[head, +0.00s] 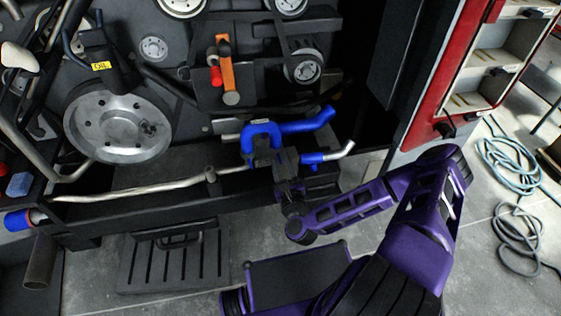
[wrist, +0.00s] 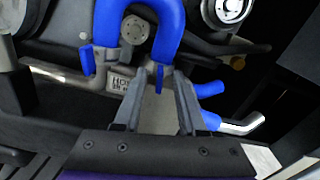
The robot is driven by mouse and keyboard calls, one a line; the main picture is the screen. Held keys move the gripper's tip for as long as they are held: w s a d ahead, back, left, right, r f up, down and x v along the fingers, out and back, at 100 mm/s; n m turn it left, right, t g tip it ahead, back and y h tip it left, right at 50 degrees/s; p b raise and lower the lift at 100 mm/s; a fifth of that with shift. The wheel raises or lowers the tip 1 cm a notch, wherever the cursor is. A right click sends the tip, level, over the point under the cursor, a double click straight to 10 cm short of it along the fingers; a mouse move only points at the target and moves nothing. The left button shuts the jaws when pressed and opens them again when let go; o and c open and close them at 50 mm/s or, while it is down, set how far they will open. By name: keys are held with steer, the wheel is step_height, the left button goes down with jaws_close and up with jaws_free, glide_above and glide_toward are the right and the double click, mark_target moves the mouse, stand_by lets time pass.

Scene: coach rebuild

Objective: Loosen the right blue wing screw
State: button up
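The right blue wing screw (wrist: 159,78) shows in the wrist view as a thin upright blue tab at the right foot of a blue arched hose (wrist: 168,28). My gripper (wrist: 161,88) is open, one finger on each side of the tab, with gaps visible. The left blue wing screw (wrist: 88,60) is at the hose's left foot, outside my fingers. In the head view, my gripper (head: 281,164) is in front of the blue arched hose (head: 263,130), and I cannot make out the right wing screw there.
A blue hose with a metal end (head: 330,155) lies just right of my gripper. A silver pipe (head: 130,188) runs left along the dark frame. Engine pulleys (head: 118,125) are behind. A red cabinet (head: 450,75) stands at right, with coiled hoses (head: 515,160) on the floor.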

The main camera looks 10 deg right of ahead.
steer(key=shift+w, duration=0.3)
jaws_close()
